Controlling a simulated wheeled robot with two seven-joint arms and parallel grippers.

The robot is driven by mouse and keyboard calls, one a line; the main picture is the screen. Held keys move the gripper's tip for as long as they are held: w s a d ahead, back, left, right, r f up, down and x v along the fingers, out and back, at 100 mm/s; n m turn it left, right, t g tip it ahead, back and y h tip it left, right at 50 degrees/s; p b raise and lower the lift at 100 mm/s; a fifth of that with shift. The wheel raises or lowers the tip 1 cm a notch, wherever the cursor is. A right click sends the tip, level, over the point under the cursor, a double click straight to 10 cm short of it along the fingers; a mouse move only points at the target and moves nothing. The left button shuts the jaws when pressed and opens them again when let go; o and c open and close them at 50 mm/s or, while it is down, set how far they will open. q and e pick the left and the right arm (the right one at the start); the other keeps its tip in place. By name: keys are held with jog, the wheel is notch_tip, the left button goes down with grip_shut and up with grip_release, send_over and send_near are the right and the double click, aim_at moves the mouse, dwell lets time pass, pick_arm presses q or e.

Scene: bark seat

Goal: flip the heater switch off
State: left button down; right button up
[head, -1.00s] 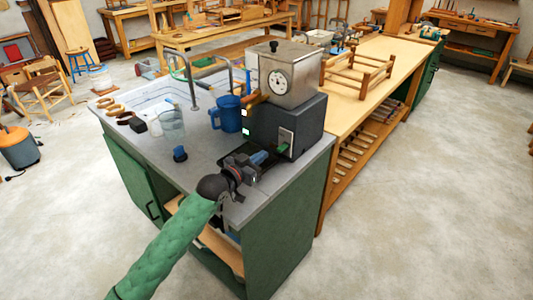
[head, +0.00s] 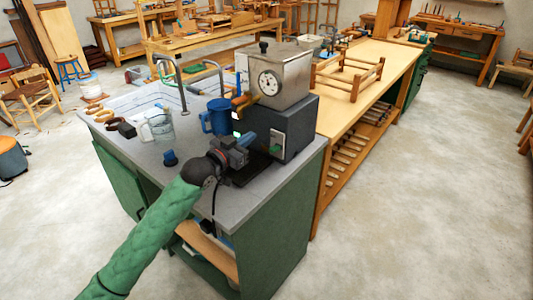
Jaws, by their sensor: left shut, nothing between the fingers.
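The heater is a dark grey box (head: 297,125) with a steel tank (head: 280,80) and round dial (head: 268,82) on top, at the corner of the green cabinet's grey worktop. Its switch, a light plate with a green lever (head: 275,148), is on the face towards me. The lever's tip appears low on the plate. My left gripper (head: 246,141) is shut and empty. It is in front of the box, left of the switch, with a visible gap to the lever. It partly covers the box's left face. My right gripper is not in view.
A dark flat pad (head: 252,172) lies under my gripper. The floor at right is clear.

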pick_arm(q)
notch_tip(320, 180, up, 5)
jog(key=m+b, duration=0.1)
jog(key=m, duration=0.1)
jog(key=shift+s+d+f+n+g+y+b, duration=0.2)
jog(key=shift+s+f+n+g+y, duration=0.3)
jog(key=shift+f, duration=0.25)
jog(key=shift+s+d+f+n+g+y+b, duration=0.1)
jog(key=shift+s+f+n+g+y+b, duration=0.05)
jog(key=shift+s+f+n+g+y, duration=0.55)
jog(key=shift+s+d+f+n+g+y+b, duration=0.1)
jog(key=shift+s+f+n+g+y+b, duration=0.1)
jog(key=shift+f+n+g, duration=0.45)
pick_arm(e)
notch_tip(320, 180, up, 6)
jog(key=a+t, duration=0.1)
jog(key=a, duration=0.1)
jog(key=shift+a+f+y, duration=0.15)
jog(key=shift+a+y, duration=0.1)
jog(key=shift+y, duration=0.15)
pick_arm(q)
jog(key=shift+f+t, duration=0.2)
jog(key=shift+t, duration=0.15)
